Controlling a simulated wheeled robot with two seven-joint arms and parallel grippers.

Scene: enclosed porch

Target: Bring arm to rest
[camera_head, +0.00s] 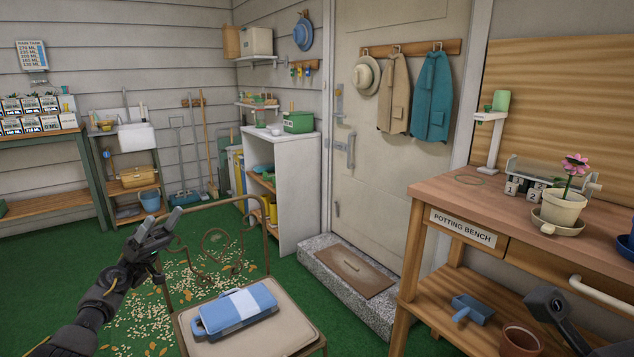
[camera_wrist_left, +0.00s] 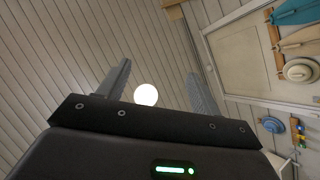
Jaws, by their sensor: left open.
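My left gripper (camera_head: 158,232) is raised in the left part of the head view, above the green floor and left of the metal chair. In the left wrist view its two fingers (camera_wrist_left: 160,92) stand wide apart with nothing between them but the ceiling and a round white lamp (camera_wrist_left: 146,95) behind. My right arm shows only as a dark part (camera_head: 552,312) at the lower right corner of the head view, in front of the potting bench; its fingertips cannot be made out.
A chair (camera_head: 300,331) with a blue and white case (camera_head: 236,310) on its seat stands near my left arm. The potting bench (camera_head: 440,196) is at the right, with a potted pink flower (camera_head: 562,207). Green floor (camera_head: 50,262) is open at the left, with scattered chips.

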